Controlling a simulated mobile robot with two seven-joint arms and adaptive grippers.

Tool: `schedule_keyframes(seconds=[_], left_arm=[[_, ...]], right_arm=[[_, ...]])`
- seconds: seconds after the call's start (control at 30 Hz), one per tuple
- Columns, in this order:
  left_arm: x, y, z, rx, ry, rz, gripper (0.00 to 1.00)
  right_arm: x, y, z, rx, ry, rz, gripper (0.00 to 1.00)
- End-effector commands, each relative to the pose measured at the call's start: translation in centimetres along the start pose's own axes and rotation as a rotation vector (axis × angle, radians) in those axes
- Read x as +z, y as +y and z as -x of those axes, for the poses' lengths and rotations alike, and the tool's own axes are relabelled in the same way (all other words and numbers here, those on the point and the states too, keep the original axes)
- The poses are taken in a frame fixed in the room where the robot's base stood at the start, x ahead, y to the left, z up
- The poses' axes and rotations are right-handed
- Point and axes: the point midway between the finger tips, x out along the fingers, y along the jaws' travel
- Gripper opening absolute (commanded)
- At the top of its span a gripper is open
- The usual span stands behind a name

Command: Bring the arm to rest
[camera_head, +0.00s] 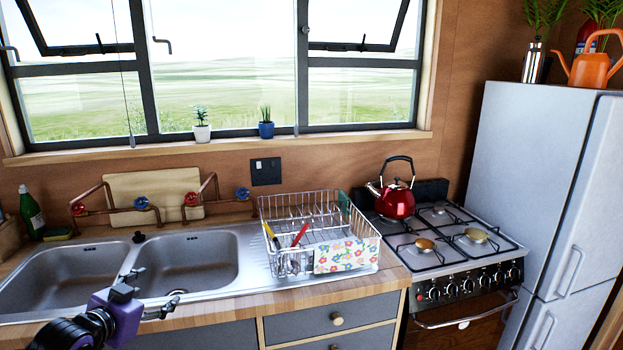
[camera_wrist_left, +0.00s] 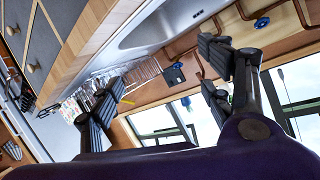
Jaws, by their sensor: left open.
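My left arm comes in at the bottom left of the head view, with purple and black parts. Its left gripper (camera_head: 153,289) is in front of and over the near edge of the double sink (camera_head: 187,262). In the left wrist view the two dark ridged fingers of the left gripper (camera_wrist_left: 158,88) stand wide apart with nothing between them. The gripper is open and empty. My right gripper is in neither view.
A wire dish rack (camera_head: 318,232) with utensils and a flowered cloth stands right of the sink. A red kettle (camera_head: 397,203) is on the stove (camera_head: 450,245), beside the fridge (camera_head: 535,170). Copper pipes with taps (camera_head: 141,203) run behind the sink. A green bottle (camera_head: 31,212) stands left.

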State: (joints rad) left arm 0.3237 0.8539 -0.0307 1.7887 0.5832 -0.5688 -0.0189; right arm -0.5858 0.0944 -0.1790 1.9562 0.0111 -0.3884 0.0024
Motion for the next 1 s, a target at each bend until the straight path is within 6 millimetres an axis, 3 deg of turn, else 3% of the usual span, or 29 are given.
schedule_keyframes(seconds=[0.03,0.1,0.27,0.5,0.7,0.8,1.0], left_arm=[[3.5,2.8,0.5,0.011,-0.02,0.011,0.72],[7.5,6.2,1.6,0.018,-0.043,0.015,0.72],[16.0,14.1,5.4,0.031,-0.102,0.048,0.72],[26.1,25.9,14.9,0.028,-0.233,0.16,0.72],[31.6,32.7,22.6,0.01,-0.375,0.304,0.72],[33.4,34.2,25.1,0.002,-0.425,0.348,0.72],[33.5,34.3,25.2,0.001,-0.429,0.35,0.72]], right_arm=[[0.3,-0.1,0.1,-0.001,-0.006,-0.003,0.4],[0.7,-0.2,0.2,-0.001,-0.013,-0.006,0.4],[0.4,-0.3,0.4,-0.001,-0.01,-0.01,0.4],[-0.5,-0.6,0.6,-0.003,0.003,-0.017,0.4],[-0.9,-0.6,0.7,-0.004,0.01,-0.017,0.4],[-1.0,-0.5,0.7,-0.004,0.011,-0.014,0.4],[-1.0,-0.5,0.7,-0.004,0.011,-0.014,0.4]])
